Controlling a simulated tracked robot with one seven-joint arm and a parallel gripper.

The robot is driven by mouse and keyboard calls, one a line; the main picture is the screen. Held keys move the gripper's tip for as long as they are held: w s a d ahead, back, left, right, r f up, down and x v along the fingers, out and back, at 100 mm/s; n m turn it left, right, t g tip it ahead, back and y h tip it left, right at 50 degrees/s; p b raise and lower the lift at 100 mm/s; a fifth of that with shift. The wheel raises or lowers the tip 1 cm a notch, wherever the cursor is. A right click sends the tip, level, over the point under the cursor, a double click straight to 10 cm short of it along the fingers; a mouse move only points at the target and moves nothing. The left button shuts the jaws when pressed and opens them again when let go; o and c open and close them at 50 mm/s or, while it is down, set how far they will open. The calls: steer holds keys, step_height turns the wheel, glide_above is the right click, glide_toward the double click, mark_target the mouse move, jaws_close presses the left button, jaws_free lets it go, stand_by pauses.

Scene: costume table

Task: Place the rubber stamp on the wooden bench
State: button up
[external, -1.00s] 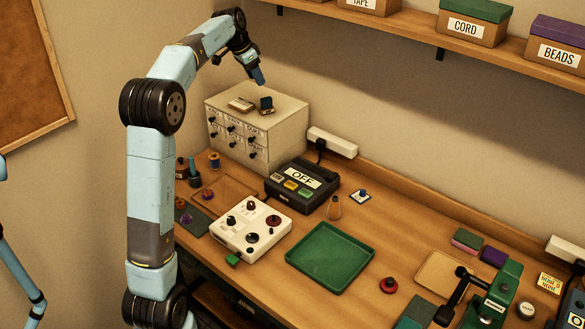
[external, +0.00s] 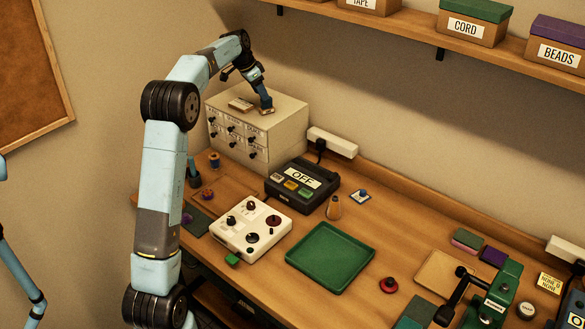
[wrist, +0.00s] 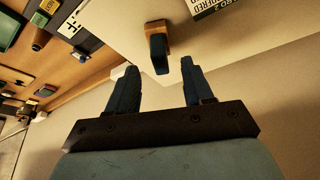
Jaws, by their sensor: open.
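The rubber stamp, a small block with a wooden base and a dark blue upper part, sits on top of the cream drawer cabinet (external: 285,103). It shows in the wrist view (wrist: 157,42) just beyond my fingertips, roughly between their lines. In the external view my gripper (external: 266,106) points down at the stamp and mostly hides it. My gripper (wrist: 160,66) is open, with its two dark fingers apart and nothing held. Whether the fingers touch the stamp cannot be told. The wooden bench (external: 400,222) stands below, around the cabinet's foot.
A small labelled box (external: 240,104) lies left of the stamp on the cabinet. The bench holds a black OFF device (external: 302,184), a white control panel (external: 251,227), a green tray (external: 330,258) and a red knob (external: 388,285). Bare wood shows right of the OFF device.

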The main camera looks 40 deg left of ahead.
mark_target(265, 101)
steer(key=shift+w+x, duration=0.2)
steer(key=shift+x, duration=2.55)
steer(key=shift+r, duration=0.15)
steer(key=shift+c, duration=0.2)
jaws_close()
